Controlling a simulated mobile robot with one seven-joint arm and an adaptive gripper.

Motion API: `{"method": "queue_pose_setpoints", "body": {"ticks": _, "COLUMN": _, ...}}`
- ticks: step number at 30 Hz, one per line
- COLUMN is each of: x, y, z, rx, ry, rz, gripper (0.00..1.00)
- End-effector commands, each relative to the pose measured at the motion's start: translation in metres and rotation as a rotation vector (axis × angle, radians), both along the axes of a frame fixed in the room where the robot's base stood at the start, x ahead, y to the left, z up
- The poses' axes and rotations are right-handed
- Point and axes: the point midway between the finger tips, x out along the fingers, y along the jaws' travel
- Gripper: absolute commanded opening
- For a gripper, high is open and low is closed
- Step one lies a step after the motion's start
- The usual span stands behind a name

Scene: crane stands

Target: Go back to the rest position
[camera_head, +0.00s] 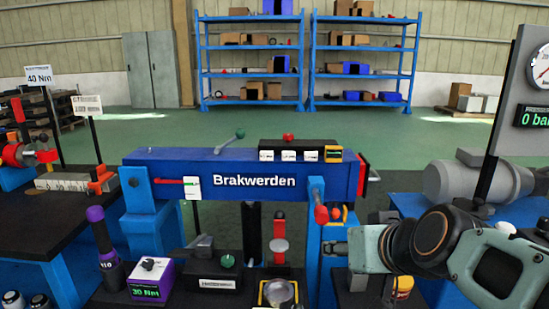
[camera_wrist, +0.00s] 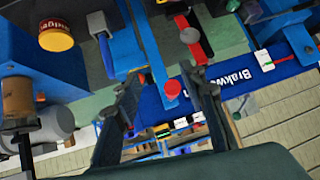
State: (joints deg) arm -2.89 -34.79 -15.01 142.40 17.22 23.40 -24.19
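My gripper (camera_head: 338,248) is at the right in the head view, in front of the right end of the blue crane stand beam (camera_head: 240,178) lettered "Brakwerden". In the wrist view, two dark fingers of my gripper (camera_wrist: 163,82) stand apart with nothing held between them. A red knob (camera_wrist: 172,89) shows between the fingers, beyond them; a red knob (camera_head: 288,137) tops the control box on the beam in the head view. My arm hides part of the bench at the right.
A purple-collared torque tool (camera_head: 103,248), a 30 Nm box (camera_head: 151,279) and a metal cup (camera_head: 279,292) stand in front. A yellow-and-red jar (camera_head: 403,287) is below my arm. A grey motor (camera_head: 470,181) and a gauge panel (camera_head: 535,85) are at right. Green floor lies open behind.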

Motion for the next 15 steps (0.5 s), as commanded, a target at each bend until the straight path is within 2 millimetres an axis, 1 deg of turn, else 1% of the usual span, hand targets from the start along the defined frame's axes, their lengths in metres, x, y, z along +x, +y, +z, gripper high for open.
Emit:
{"method": "queue_pose_setpoints", "body": {"ticks": 1, "x": -0.016, "y": 0.016, "z": -0.006, "rx": -0.005, "ry": 0.055, "rz": 0.032, "gripper": 0.38}}
{"method": "queue_pose_setpoints", "body": {"ticks": 2, "x": -0.027, "y": 0.024, "z": -0.011, "rx": -0.009, "ry": 0.096, "rz": 0.044, "gripper": 0.38}}
{"method": "queue_pose_setpoints", "body": {"ticks": 3, "x": -0.042, "y": 0.033, "z": -0.019, "rx": -0.019, "ry": 0.150, "rz": 0.054, "gripper": 0.38}}
{"method": "queue_pose_setpoints", "body": {"ticks": 4, "x": -0.053, "y": 0.037, "z": -0.024, "rx": -0.031, "ry": 0.188, "rz": 0.056, "gripper": 0.38}}
{"method": "queue_pose_setpoints", "body": {"ticks": 6, "x": -0.080, "y": 0.042, "z": -0.035, "rx": -0.064, "ry": 0.279, "rz": 0.048, "gripper": 0.38}}
{"method": "queue_pose_setpoints", "body": {"ticks": 8, "x": -0.103, "y": 0.042, "z": -0.043, "rx": -0.102, "ry": 0.354, "rz": 0.024, "gripper": 0.38}}
{"method": "queue_pose_setpoints", "body": {"ticks": 9, "x": -0.119, "y": 0.039, "z": -0.047, "rx": -0.132, "ry": 0.400, "rz": 0.000, "gripper": 0.38}}
{"method": "queue_pose_setpoints", "body": {"ticks": 10, "x": -0.117, "y": 0.039, "z": -0.029, "rx": -0.124, "ry": 0.398, "rz": 0.000, "gripper": 0.38}}
{"method": "queue_pose_setpoints", "body": {"ticks": 12, "x": -0.115, "y": 0.039, "z": -0.010, "rx": -0.119, "ry": 0.396, "rz": 0.001, "gripper": 0.38}}
{"method": "queue_pose_setpoints", "body": {"ticks": 15, "x": -0.115, "y": 0.039, "z": 0.014, "rx": -0.118, "ry": 0.396, "rz": 0.002, "gripper": 0.38}}
